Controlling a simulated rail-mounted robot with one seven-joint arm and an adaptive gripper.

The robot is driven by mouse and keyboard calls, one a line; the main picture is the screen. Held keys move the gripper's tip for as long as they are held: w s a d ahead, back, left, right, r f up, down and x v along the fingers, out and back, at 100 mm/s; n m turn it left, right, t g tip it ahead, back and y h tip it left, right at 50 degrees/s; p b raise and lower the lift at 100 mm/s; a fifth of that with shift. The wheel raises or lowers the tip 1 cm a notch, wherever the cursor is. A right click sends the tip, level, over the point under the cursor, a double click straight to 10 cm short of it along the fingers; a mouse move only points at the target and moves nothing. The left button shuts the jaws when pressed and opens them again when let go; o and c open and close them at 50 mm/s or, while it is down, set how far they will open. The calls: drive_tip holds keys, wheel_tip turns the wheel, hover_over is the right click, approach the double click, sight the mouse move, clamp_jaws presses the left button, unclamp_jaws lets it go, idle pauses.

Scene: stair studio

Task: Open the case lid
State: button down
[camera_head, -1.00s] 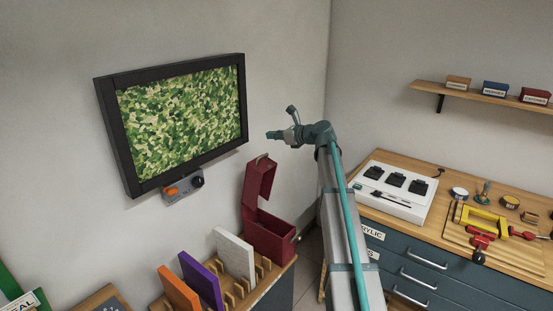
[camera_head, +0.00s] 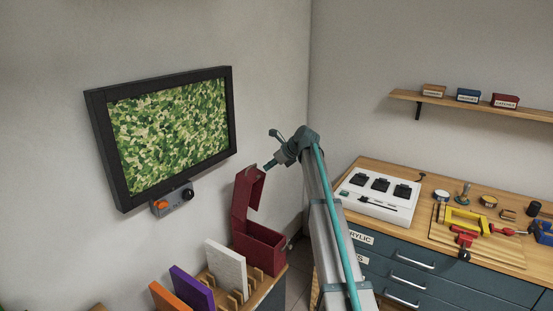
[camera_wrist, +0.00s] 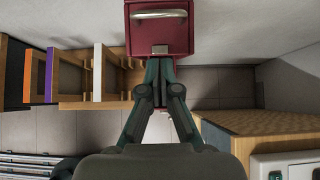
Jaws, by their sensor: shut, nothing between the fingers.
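The case is dark red, with its lower box (camera_head: 262,248) on the wooden surface by the wall. Its lid (camera_head: 245,200) stands raised, with a gap between it and the box at the front. In the wrist view the lid's outer face (camera_wrist: 145,33) shows a pale handle (camera_wrist: 158,14) and a small latch plate (camera_wrist: 160,49). My gripper (camera_head: 267,166) is by the lid's upper edge, angled down to the left. In the wrist view my gripper (camera_wrist: 159,62) is shut and empty, its tips just below the latch plate. I cannot tell whether it touches the lid.
White, purple and orange panels stand in a wooden rack (camera_head: 238,290) left of the case. A framed camouflage panel (camera_head: 170,130) and a grey control box (camera_head: 174,202) are on the wall. A workbench (camera_head: 420,250) with tools and a white charger (camera_head: 378,190) stands right.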

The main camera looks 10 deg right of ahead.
drive_tip(key=shift+w+a+f+p, duration=0.2)
drive_tip(key=shift+w+a+p, duration=0.1)
drive_tip(key=shift+w+a, duration=0.35)
drive_tip(key=shift+w+a+f+p, duration=0.25)
drive_tip(key=shift+w+a+p, duration=0.05)
drive_tip(key=shift+w+a, duration=0.35)
drive_tip(key=shift+w+a+f+p, duration=0.2)
drive_tip(key=shift+w+a+p, duration=0.1)
drive_tip(key=shift+w+a, duration=0.35)
